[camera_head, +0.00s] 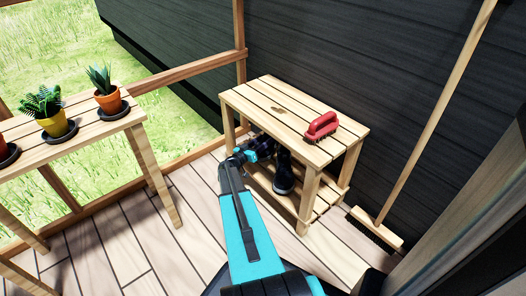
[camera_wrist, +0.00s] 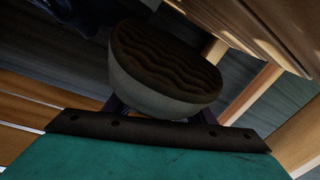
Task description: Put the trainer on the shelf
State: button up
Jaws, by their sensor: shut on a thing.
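My gripper (camera_head: 264,147) reaches under the top of the slatted wooden bench, above its lower shelf (camera_head: 326,197). In the wrist view my gripper (camera_wrist: 162,114) is shut on the trainer (camera_wrist: 165,70). The trainer shows its dark wavy sole with a pale grey edge, facing the camera. In the head view the trainer is mostly hidden by my gripper and the bench top. I cannot tell whether the trainer touches the shelf.
A dark boot (camera_head: 284,174) stands on the lower shelf, just right of my gripper. A red brush (camera_head: 321,126) lies on the bench top (camera_head: 262,97). A broom (camera_head: 420,140) leans at the right. A plant table (camera_head: 92,131) stands at the left.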

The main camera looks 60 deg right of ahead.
jog(key=shift+f+b, duration=1.35)
jog(key=shift+f, duration=1.1)
jog(key=o, duration=1.3)
jog(key=shift+f, duration=0.1)
jog(key=shift+w+a+r+p, duration=0.1)
jog(key=shift+a+p, duration=0.15)
jog(key=shift+a, duration=0.15)
jog(key=shift+w+a+r+p, duration=0.1)
jog(key=shift+a+p, duration=0.1)
jog(key=shift+a, duration=0.15)
jog(key=a+p, duration=0.1)
jog(key=a, duration=0.2)
jog(key=w+a+p, duration=0.1)
jog(key=a, duration=0.3)
jog(key=a+p, duration=0.1)
jog(key=a, duration=0.2)
jog(key=shift+w+a+f+p, duration=0.15)
jog(key=shift+w+f+p, duration=0.05)
jog(key=shift+w+p, duration=0.15)
